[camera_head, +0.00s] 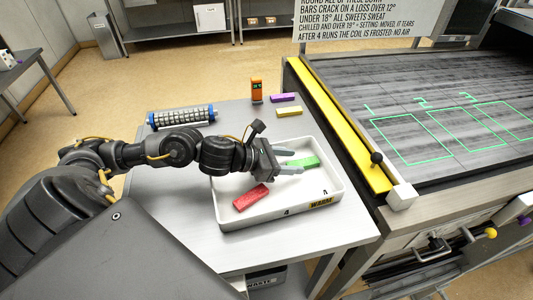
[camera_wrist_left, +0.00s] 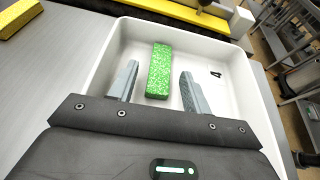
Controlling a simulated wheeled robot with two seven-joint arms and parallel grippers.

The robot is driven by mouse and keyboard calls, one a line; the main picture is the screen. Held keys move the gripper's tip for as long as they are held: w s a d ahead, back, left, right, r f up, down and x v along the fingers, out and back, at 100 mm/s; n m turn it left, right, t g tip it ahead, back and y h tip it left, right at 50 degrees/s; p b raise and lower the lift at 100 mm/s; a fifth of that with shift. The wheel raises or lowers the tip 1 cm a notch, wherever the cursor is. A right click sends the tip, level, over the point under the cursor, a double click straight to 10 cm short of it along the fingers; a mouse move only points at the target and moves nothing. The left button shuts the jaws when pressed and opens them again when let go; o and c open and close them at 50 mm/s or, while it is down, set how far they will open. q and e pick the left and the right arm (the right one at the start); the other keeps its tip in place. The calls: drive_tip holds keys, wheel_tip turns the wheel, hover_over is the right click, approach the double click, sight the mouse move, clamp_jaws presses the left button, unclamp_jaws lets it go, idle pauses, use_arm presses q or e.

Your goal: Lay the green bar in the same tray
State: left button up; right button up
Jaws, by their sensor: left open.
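The green bar (camera_head: 303,161) lies in the white tray (camera_head: 262,219) on the table, toward its far right part. A red bar (camera_head: 250,197) lies in the same tray, nearer the front left. My left gripper (camera_head: 288,161) is open over the tray, its fingers pointing at the green bar. In the left wrist view the green bar (camera_wrist_left: 159,71) sits between the two spread fingers of my left gripper (camera_wrist_left: 160,78), with gaps on both sides. My right gripper is not in view.
A yellow bar (camera_head: 289,112), a purple bar (camera_head: 285,97) and an orange device (camera_head: 257,90) stand behind the tray. A spiked roller with blue ends (camera_head: 182,117) lies at the back left. The conveyor's yellow edge (camera_head: 340,130) borders the table at right.

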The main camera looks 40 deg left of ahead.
use_arm(q)
drive_tip(key=v, duration=0.2)
drive_tip(key=b+v, duration=0.1)
drive_tip(key=v, duration=0.4)
drive_tip(key=shift+s+f+b, duration=0.1)
drive_tip(key=shift+f+b, duration=0.15)
drive_tip(key=shift+b, duration=0.1)
drive_tip(key=shift+s+a+r+p, duration=0.15)
drive_tip(key=shift+s+r+p, duration=0.15)
drive_tip(key=shift+r+p, duration=0.3)
drive_tip(key=shift+p+v, duration=0.9)
drive_tip(key=shift+p, duration=0.1)
drive_tip(key=shift+a+f, duration=0.1)
drive_tip(key=shift+f, duration=0.05)
